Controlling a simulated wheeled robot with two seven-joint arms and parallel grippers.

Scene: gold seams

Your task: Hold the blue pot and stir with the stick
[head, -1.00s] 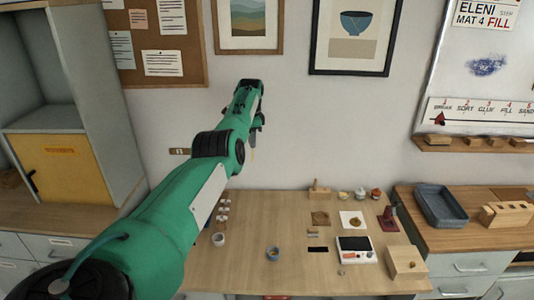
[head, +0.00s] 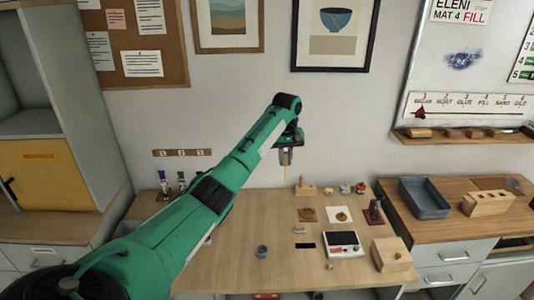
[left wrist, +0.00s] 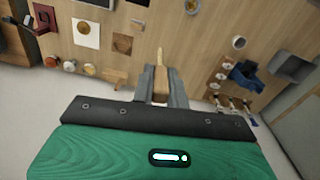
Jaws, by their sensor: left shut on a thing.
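The small blue pot (head: 262,251) stands upright on the wooden table, left of centre near its front. My left gripper (head: 286,158) is in the air near the wall, above the table's back edge and well apart from the pot. It is shut on a thin light wooden stick (head: 287,172), which points down. In the left wrist view, the stick (left wrist: 160,60) sticks out between the two grey fingers (left wrist: 160,86). My right gripper is not in view.
A white device (head: 343,244), a wooden box (head: 391,254) and a red stand (head: 373,213) are on the table's right side. A blue-grey tray (head: 424,198) is on the right bench.

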